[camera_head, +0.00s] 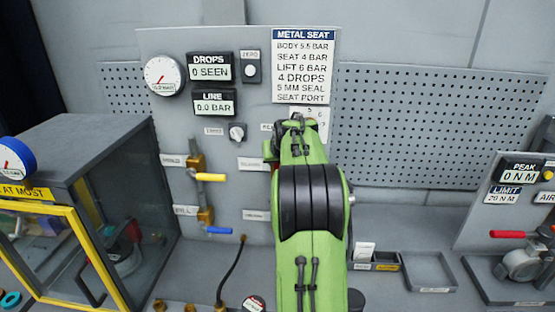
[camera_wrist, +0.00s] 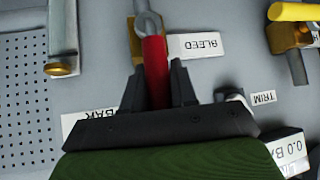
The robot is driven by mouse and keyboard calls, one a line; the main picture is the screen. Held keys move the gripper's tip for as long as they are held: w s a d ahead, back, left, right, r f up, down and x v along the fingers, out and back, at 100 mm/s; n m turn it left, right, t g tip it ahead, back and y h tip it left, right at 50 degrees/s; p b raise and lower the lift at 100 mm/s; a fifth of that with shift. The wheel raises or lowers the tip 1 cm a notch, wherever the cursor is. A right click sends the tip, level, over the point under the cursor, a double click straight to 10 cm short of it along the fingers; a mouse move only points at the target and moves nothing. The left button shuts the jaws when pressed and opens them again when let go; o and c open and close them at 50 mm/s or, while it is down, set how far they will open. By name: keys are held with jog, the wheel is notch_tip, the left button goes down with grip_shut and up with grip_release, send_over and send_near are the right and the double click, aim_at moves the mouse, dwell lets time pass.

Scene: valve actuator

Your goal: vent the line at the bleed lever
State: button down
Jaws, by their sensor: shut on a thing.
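The red bleed lever (camera_wrist: 153,52) shows in the wrist view, running from a grey end fitting on a brass body down between my fingers. A BLEED label (camera_wrist: 198,46) is beside it. My gripper (camera_wrist: 158,76) is shut on the red lever, one dark finger on each side. In the head view my green arm covers the bleed lever and my fingers. The LINE display (camera_head: 214,103) reads 0.0 BAR, and the DROPS display (camera_head: 210,68) reads 0 SEEN.
Left of my arm on the panel are a yellow lever (camera_head: 210,177) and a blue lever (camera_head: 219,230) on brass valves. A yellow-framed cabinet (camera_head: 95,150) stands at left. An empty grey tray (camera_head: 428,271) and a red-handled device (camera_head: 523,262) are at right.

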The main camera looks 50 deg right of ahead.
jog(key=shift+f, duration=0.1)
jog(key=c, duration=1)
grip_release()
jog(key=b+v, duration=0.1)
jog(key=v, duration=1.4)
jog(key=shift+s+a+r, duration=0.15)
jog(key=shift+a+r, duration=0.05)
jog(key=shift+r, duration=0.15)
